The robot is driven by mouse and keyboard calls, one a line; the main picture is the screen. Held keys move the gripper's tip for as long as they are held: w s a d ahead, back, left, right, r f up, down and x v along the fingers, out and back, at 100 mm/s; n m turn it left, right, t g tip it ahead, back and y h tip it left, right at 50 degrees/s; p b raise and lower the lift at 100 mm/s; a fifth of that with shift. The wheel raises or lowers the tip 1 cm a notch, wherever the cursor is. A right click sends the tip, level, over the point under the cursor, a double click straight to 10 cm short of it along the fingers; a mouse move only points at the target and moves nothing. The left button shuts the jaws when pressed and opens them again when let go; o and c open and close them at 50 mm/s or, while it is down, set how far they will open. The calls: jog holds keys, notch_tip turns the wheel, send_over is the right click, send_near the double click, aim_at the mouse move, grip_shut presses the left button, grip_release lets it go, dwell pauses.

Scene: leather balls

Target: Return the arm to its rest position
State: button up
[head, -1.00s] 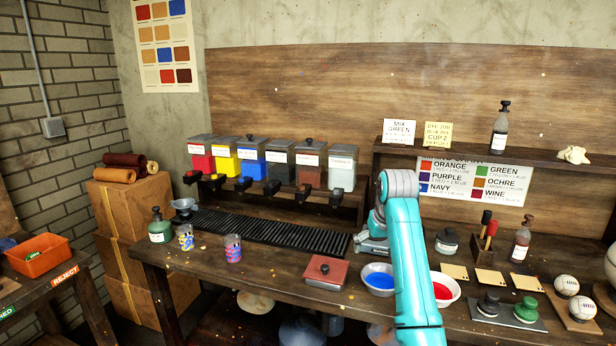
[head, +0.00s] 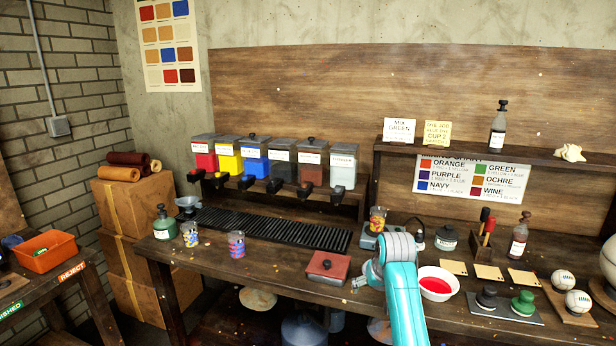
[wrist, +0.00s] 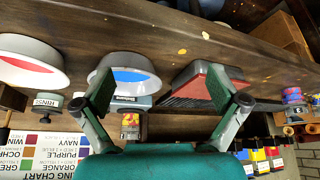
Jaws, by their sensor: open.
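My teal arm (head: 400,295) is folded low over the front of the bench in the head view, and its gripper is hidden there behind the arm. In the wrist view my gripper (wrist: 160,88) is open, its two green fingers spread with nothing held between them. Beyond the fingers, a white bowl of blue liquid (wrist: 130,75) shows partly behind the left finger. A red-topped box (wrist: 190,88) shows partly behind the right finger.
A bowl of red liquid (head: 437,284) stands just right of my arm. A patterned cup (head: 377,219) is on the scale (head: 367,241) behind it. The red-topped box also shows left of the arm (head: 327,267). Paint dispensers (head: 283,155) line the back.

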jog(key=s+f+t, duration=0.1)
jog(key=s+f, duration=0.5)
jog(key=f, duration=0.4)
jog(key=s+f+t, duration=0.1)
jog(key=s+f, duration=0.6)
jog(key=f, duration=0.3)
jog(key=s+f+t, duration=0.1)
jog(key=s+f, duration=0.3)
jog(key=s, duration=0.5)
jog(key=s+f+t, duration=0.1)
jog(key=s+f, duration=0.2)
jog(key=s, duration=0.6)
jog(key=s+r+t, duration=0.2)
jog(key=s+r, duration=0.1)
jog(key=s, duration=0.8)
jog(key=s+r+t, duration=0.1)
jog(key=s+r, duration=0.2)
jog(key=s, duration=0.8)
jog(key=s+r+t, duration=0.2)
jog(key=s+r, duration=1.1)
jog(key=r, duration=0.1)
jog(key=shift+s+d+r+m, duration=0.2)
jog(key=shift+r+m, duration=0.2)
